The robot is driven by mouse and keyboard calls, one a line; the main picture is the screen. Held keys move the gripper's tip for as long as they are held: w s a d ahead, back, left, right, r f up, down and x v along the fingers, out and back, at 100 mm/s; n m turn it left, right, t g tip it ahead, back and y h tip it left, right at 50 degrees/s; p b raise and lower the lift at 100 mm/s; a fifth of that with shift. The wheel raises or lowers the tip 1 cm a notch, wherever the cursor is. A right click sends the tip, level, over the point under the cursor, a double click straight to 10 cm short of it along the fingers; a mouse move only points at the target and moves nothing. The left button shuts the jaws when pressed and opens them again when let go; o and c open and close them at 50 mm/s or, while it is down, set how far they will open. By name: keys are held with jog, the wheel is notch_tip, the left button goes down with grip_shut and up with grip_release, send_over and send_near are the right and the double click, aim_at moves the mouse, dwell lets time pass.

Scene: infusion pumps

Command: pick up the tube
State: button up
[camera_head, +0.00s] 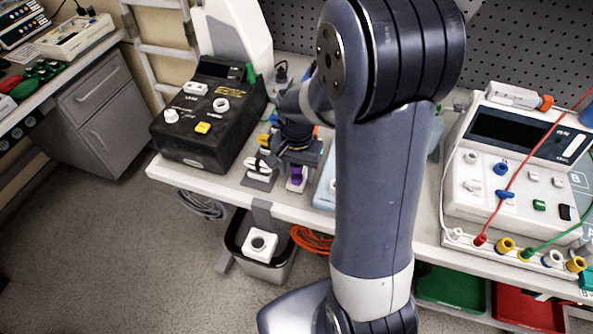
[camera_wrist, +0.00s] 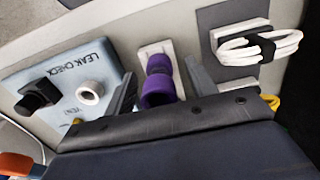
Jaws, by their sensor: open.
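A purple tube-like piece (camera_wrist: 158,82) sits on a pale plate (camera_wrist: 155,48) and shows between the fingers of my gripper (camera_wrist: 160,86) in the wrist view. The fingers are open, one on each side of it; I cannot tell whether they touch it. Its purple colour also shows in the head view (camera_head: 296,174), just below my gripper (camera_head: 292,158). A coil of thin white tubing (camera_wrist: 262,47) with a dark band lies on a grey plate to the right in the wrist view. It shows left of my gripper in the head view (camera_head: 257,165).
A light blue LEAK CHECK panel (camera_wrist: 62,92) with a black knob and a white port (camera_wrist: 90,91) is close on the left in the wrist view. A black device (camera_head: 208,120) and a white pump (camera_head: 515,165) stand on the bench. A bin (camera_head: 272,268) is below.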

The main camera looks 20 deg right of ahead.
jog(key=shift+f, duration=0.25)
jog(key=shift+s, duration=0.1)
jog(key=shift+c, duration=0.4)
jog(key=c, duration=1)
